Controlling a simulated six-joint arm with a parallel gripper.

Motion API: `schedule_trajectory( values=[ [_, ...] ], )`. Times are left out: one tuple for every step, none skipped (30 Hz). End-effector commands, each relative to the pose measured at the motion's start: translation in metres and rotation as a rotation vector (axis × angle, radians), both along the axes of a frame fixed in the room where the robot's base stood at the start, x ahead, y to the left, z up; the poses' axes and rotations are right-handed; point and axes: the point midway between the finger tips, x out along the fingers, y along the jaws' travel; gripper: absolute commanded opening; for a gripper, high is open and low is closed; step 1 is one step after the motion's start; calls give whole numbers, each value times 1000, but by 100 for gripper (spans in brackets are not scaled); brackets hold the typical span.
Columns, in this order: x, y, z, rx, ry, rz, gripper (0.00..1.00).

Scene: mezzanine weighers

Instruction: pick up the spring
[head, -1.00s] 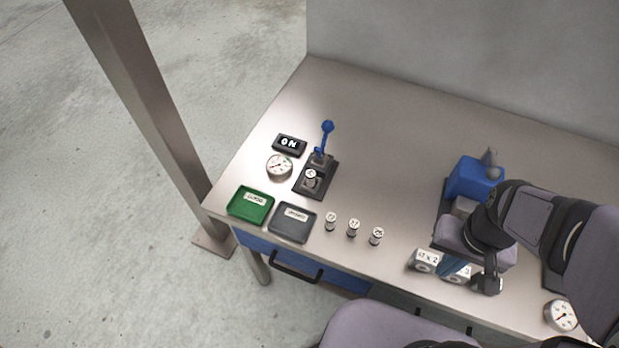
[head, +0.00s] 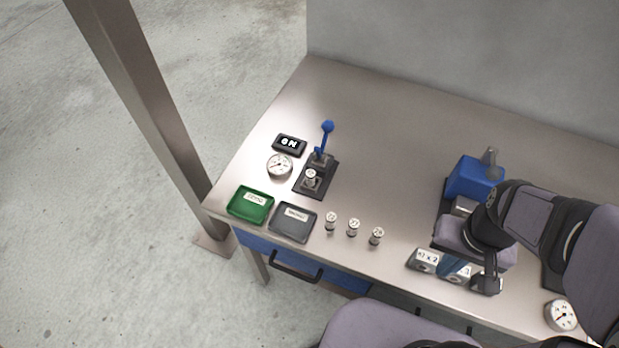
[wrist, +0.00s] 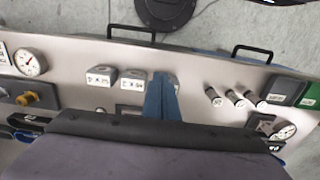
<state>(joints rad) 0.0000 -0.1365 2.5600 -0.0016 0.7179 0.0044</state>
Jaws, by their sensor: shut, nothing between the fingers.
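Three small upright metal cylinders with numbered white tops, which look like springs, stand in a row on the bench: left (head: 331,221), middle (head: 353,228) and right (head: 376,236). They also show right of the fingers in the wrist view (wrist: 235,98). A similar piece (head: 311,179) sits on the black lever stand (head: 322,186). I cannot tell which one the task names. My gripper (head: 455,268) is shut and empty, its blue fingers (wrist: 163,98) over the labelled blocks, well right of the row in the head view. It partly hides a block.
Grey labelled blocks (head: 425,261) stand below my gripper. A green tray (head: 236,211) and grey tray (head: 283,234) lie left of the cylinders. A gauge (head: 279,165), an ON sign (head: 289,145) and a blue machine (head: 474,178) stand on the bench. The bench's middle is clear.

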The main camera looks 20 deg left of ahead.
Motion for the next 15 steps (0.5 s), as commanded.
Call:
schedule_trajectory(
  values=[
    [0,0,0,0,0,0,0],
    [0,0,0,0,0,0,0],
    [0,0,0,0,0,0,0],
    [0,0,0,0,0,0,0],
    [0,0,0,0,0,0,2],
    [0,0,0,0,0,0,12],
    [0,0,0,0,0,0,19],
    [0,0,0,0,0,0,26],
    [0,0,0,0,0,0,36],
    [0,0,0,0,0,0,42],
    [0,0,0,0,0,0,42],
    [0,0,0,0,0,0,42],
    [0,0,0,0,0,0,42],
    [0,0,0,0,0,0,42],
    [0,0,0,0,0,0,42]
  ],
)
